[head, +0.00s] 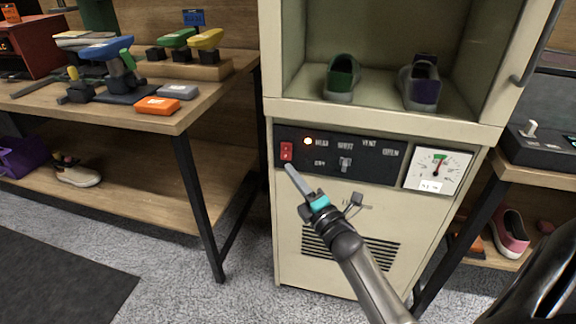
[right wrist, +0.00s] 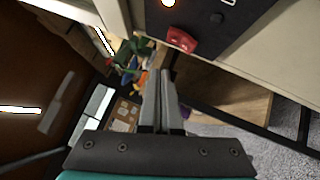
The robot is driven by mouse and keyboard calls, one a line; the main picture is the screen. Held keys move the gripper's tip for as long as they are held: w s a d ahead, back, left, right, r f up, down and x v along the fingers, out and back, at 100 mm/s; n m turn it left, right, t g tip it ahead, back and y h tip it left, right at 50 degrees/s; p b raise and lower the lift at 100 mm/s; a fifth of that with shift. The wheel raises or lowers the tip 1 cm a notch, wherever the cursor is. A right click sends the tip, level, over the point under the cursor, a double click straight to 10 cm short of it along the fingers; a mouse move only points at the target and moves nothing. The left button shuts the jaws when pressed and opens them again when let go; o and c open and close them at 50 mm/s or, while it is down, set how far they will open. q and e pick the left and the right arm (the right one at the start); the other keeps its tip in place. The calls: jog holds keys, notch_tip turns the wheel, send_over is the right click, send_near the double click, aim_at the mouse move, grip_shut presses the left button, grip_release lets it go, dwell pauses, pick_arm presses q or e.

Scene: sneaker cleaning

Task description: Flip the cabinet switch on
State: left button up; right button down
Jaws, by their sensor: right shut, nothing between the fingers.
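The cabinet (head: 285,220) is cream coloured, with a dark control panel (head: 377,172) on its front. A red rocker switch (head: 287,151) sits at the panel's left end, and an orange lamp (head: 308,141) glows beside it. My right gripper (head: 291,168) is shut and empty, its fingertips just below the red switch in the head view. In the right wrist view the red switch (right wrist: 182,40) is up and right of the shut fingertips (right wrist: 160,75), with a visible gap. My left gripper does not show.
A gauge (head: 438,170) is right of the panel. Two shoes, one green (head: 342,77) and one purple (head: 420,82), stand in the open compartment above. A wooden table (head: 150,118) with brushes and an orange block (head: 158,105) stands to the left. Another bench (head: 540,172) is at right.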

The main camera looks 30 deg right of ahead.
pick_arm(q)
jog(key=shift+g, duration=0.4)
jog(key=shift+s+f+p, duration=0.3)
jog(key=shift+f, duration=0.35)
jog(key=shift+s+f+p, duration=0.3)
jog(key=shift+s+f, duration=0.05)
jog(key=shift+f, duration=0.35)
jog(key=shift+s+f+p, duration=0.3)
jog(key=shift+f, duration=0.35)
pick_arm(e)
jog(key=r+v, duration=0.1)
jog(key=v, duration=0.6)
jog(key=shift+r, duration=0.25)
jog(key=shift+s, duration=0.15)
